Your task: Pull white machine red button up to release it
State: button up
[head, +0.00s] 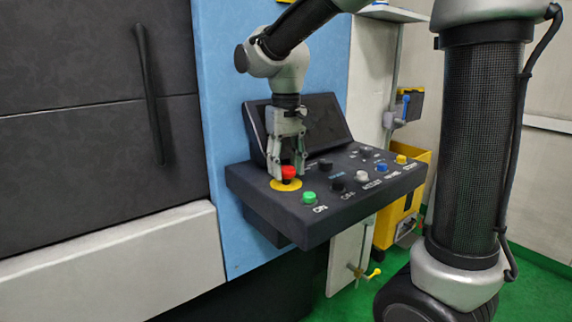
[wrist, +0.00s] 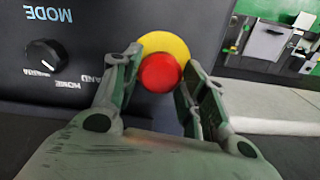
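The red button (head: 288,172) is a round mushroom head on a yellow disc (head: 285,186) at the left of a dark control panel. My gripper (head: 288,168) points down over it, with one finger on each side of the button. In the wrist view the red button (wrist: 160,72) lies between the two fingertips (wrist: 163,62). Both fingers appear to be against its sides, partly closed to about its width. The button's underside is hidden.
The panel (head: 330,208) also carries a green button (head: 309,197), a white one (head: 361,176), a blue one (head: 382,168) and a yellow one (head: 401,159). A tilted dark screen (head: 325,120) stands close behind my gripper. A yellow bin (head: 398,222) is at the right.

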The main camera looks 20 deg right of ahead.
aim_at(286, 168)
grip_shut()
jog(key=shift+r, duration=0.65)
jog(key=o, duration=0.7)
grip_release()
notch_tip(286, 168, up, 12)
